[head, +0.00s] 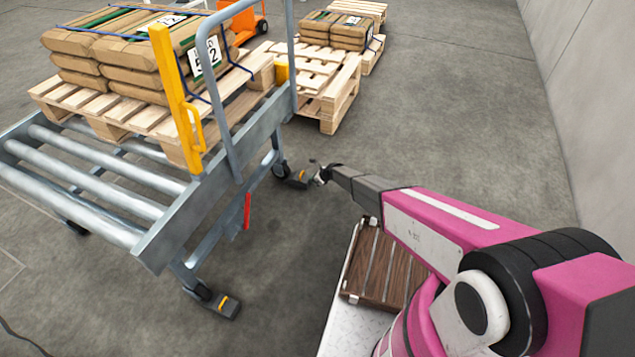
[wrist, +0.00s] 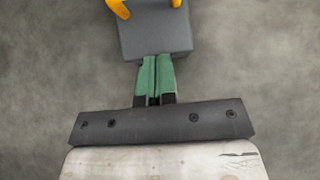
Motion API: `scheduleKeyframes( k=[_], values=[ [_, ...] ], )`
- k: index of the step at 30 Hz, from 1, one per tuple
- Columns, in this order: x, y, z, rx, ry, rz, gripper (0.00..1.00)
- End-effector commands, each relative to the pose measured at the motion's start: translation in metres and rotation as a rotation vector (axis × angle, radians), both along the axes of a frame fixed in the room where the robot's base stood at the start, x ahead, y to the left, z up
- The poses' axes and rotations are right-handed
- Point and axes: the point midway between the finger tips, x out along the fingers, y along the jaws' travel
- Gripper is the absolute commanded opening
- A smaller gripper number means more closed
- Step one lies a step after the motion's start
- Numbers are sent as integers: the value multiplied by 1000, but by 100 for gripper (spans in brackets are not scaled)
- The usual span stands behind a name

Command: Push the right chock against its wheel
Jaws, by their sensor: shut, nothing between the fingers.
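The right chock (head: 299,180), a dark grey block with an orange part, sits on the floor beside the far wheel (head: 281,170) of the roller cart. It looks very close to the wheel, but I cannot tell whether they touch. My gripper (head: 320,174) is low at the chock's right side. In the wrist view the chock (wrist: 155,38) shows as a grey block with orange pieces at the top. My shut green fingers (wrist: 155,64) point at its near edge with nothing between them. They look at or against that edge; contact is unclear. The wheel is not in the wrist view.
The roller cart (head: 175,230) carries a pallet (head: 100,110) of brown sacks. Another chock (head: 226,306) lies by its near wheel (head: 202,292). A red lever (head: 247,211) hangs under the frame. More pallets (head: 325,90) stand behind. Floor right of the cart is clear up to the wall (head: 590,90).

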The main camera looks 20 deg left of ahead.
Motion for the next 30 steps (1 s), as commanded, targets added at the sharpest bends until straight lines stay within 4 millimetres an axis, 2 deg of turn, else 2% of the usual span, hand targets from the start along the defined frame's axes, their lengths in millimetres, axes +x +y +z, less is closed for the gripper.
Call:
scheduleKeyframes(
  k=[1, 11, 14, 20, 24, 30],
  values=[
    [3, 16, -1, 15, 7, 1, 0],
    [6, 14, -2, 15, 6, 3, 0],
    [6, 1, -1, 13, 4, 3, 0],
    [4, -45, 0, 3, 0, -1, 0],
    [-1, -68, 26, 3, 0, 0, 0],
    [-5, -96, 52, 1, 0, 0, 0]
  ],
)
